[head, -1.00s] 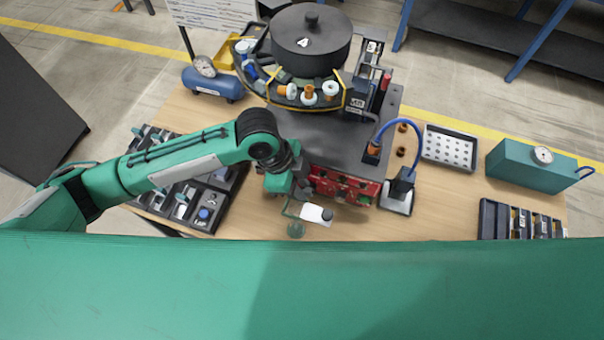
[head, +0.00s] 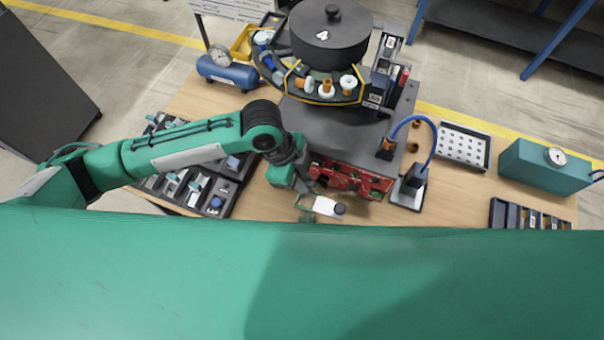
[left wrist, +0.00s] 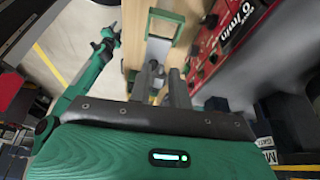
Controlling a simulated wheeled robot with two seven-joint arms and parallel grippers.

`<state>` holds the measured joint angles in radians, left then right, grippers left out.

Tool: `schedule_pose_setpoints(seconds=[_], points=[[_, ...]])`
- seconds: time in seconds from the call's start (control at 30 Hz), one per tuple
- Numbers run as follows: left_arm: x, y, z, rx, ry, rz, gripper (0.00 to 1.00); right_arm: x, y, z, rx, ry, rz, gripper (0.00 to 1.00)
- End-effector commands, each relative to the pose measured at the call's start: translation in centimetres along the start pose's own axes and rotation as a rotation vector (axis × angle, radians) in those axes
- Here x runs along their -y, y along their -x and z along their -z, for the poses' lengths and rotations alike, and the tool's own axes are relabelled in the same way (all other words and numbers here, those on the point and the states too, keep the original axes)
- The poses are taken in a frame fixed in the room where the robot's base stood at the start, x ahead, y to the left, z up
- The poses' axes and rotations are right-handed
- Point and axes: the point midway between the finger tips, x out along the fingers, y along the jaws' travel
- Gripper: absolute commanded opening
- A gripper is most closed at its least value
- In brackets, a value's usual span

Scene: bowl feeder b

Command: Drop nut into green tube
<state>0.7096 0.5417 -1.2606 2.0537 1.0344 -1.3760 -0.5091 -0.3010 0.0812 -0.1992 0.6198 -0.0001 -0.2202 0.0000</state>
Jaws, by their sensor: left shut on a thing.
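My left gripper (head: 303,186) points down in front of the red panel, close to its left end. In the left wrist view its fingers (left wrist: 160,88) are shut on a small grey piece (left wrist: 157,68), which looks like the nut; the fingers partly hide it. A green bracket-like part (head: 306,202) and a white piece with a dark cap (head: 325,206) lie below and right of the gripper. The green part also shows beyond the fingertips in the left wrist view (left wrist: 165,16). I cannot tell whether it is the green tube. My right gripper (left wrist: 105,40) appears small and far off, its jaw state unclear.
The red panel (head: 350,179) stands just right of the left gripper. Behind it is the dark bowl feeder (head: 330,45) with orange and white parts on its rim. A dark compartment tray (head: 217,206) lies left, and a post with a blue hose (head: 411,184) stands right.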

Motion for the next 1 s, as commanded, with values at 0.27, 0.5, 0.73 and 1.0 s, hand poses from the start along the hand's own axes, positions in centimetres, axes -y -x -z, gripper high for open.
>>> schedule_pose_setpoints(seconds=[0.27, 0.5, 0.73, 1.0], points=[[0.0, -2.8, -1.1, 0.0, 0.001, -0.001, 0.0, 0.8, -1.6, 0.0, -0.002, -0.003, 0.008, 0.36], [0.0, -5.0, -2.0, 0.0, 0.0, -0.001, 0.0, 0.5, -2.7, -0.1, -0.001, -0.001, 0.005, 0.36], [0.0, -6.1, -2.5, 0.0, 0.001, 0.0, 0.0, 0.0, -3.1, -0.2, -0.001, 0.001, 0.0, 0.36], [0.0, -6.2, -2.5, 0.0, 0.0, 0.0, 0.0, -0.1, -3.1, -0.2, -0.001, 0.002, -0.002, 0.36]])
